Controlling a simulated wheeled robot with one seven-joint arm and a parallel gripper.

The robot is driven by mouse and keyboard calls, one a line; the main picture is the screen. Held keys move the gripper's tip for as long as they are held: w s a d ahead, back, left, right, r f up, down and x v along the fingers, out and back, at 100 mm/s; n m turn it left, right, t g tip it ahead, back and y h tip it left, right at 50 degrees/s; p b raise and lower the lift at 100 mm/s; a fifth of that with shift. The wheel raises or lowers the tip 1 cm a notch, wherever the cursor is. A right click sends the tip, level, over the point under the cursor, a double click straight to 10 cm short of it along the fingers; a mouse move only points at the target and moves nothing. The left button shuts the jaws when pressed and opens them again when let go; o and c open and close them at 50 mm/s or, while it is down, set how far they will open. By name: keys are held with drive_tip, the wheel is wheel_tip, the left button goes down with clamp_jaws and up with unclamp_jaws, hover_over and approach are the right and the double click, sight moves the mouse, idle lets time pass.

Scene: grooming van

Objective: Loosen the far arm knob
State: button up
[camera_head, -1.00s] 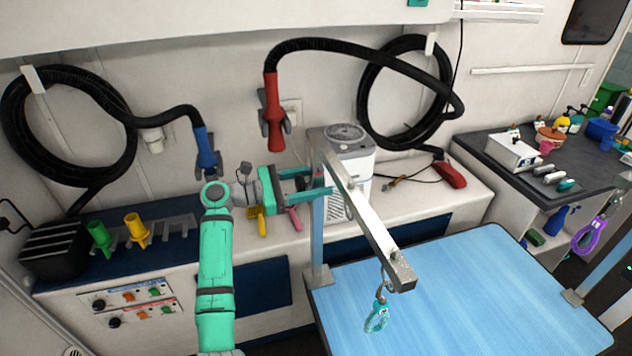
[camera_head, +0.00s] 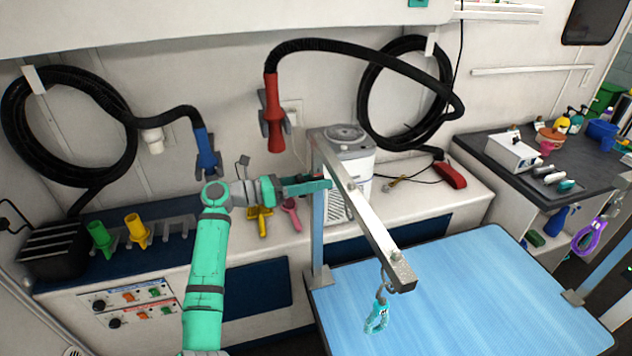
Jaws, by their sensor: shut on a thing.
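A grooming arm stands at the left edge of the blue table (camera_head: 470,290). It has a blue-grey upright post (camera_head: 317,235) and a silver crossbar (camera_head: 368,222) that slopes towards me. My gripper (camera_head: 322,185) reaches in from the left, with its fingertips at the post just below the crossbar's far end. It is seen edge-on and is shut on the arm knob there. The fingers hide the knob, so I cannot tell how far it is turned. A teal loop (camera_head: 377,316) hangs from the crossbar's near end.
A white-grey machine (camera_head: 350,165) stands close behind the post. Yellow and pink tools (camera_head: 291,213) lie below my gripper. A red nozzle (camera_head: 273,120) and a blue nozzle (camera_head: 205,150) hang on the wall. A second post with a purple loop (camera_head: 588,236) is at right.

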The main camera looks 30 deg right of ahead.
drive_tip(key=shift+n, duration=0.3)
drive_tip(key=o, duration=1.1)
drive_tip(key=shift+c, duration=0.2)
drive_tip(key=shift+a, duration=0.1)
drive_tip(key=v, duration=1)
drive_tip(key=shift+a, duration=0.3)
drive_tip(key=shift+w, duration=0.1)
